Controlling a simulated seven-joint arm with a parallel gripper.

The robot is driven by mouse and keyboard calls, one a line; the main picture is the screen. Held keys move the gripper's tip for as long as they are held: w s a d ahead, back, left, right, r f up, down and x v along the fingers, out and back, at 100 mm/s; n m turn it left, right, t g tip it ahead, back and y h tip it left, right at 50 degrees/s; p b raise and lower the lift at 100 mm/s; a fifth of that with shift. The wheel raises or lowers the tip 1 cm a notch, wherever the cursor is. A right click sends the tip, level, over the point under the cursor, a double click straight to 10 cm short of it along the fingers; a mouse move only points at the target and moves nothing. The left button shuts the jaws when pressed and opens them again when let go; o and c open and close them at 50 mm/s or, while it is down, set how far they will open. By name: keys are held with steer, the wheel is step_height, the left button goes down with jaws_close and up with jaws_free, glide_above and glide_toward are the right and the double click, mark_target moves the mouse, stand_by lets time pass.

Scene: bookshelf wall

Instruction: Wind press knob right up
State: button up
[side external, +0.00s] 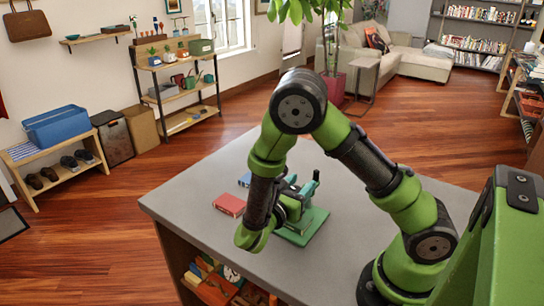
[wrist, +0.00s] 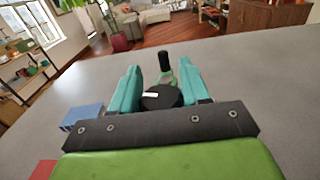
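The green press (side external: 303,226) stands on the grey table, with its flat base and upright lever in the side view. My forearm and hand cover part of it there. In the wrist view its round black knob (wrist: 162,97), with a small white mark, lies between my two teal fingers. A black handle grip (wrist: 165,61) on a green arm rises just beyond it. My gripper (wrist: 160,75) has its fingers apart, one on each side of the knob, with little or no gap visible. I cannot tell whether they touch it. In the side view my gripper (side external: 292,203) is at the press.
A red book (side external: 229,204) lies left of the press, and a blue block (side external: 245,180) lies behind it; the blue one also shows in the wrist view (wrist: 82,116). The grey tabletop (side external: 190,205) is otherwise mostly clear. Its left edge drops to open shelves below.

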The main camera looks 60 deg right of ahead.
steer(key=shift+c, duration=0.6)
steer(key=shift+t, duration=0.3)
steer(key=shift+w+a+n+t+y, duration=0.15)
steer(key=shift+n+t+y, duration=0.25)
steer(key=shift+n+t, duration=0.75)
steer(key=shift+w+n+t+y, duration=0.15)
steer(key=shift+n+t+y, duration=0.25)
steer(key=shift+n+t, duration=0.75)
steer(key=shift+w+a+n+t+y, duration=0.15)
steer(key=shift+n+t+y, duration=0.35)
steer(key=shift+t, duration=1.2)
steer(key=shift+d+n+t, duration=0.1)
steer(key=shift+n+t, duration=0.2)
steer(key=o, duration=1)
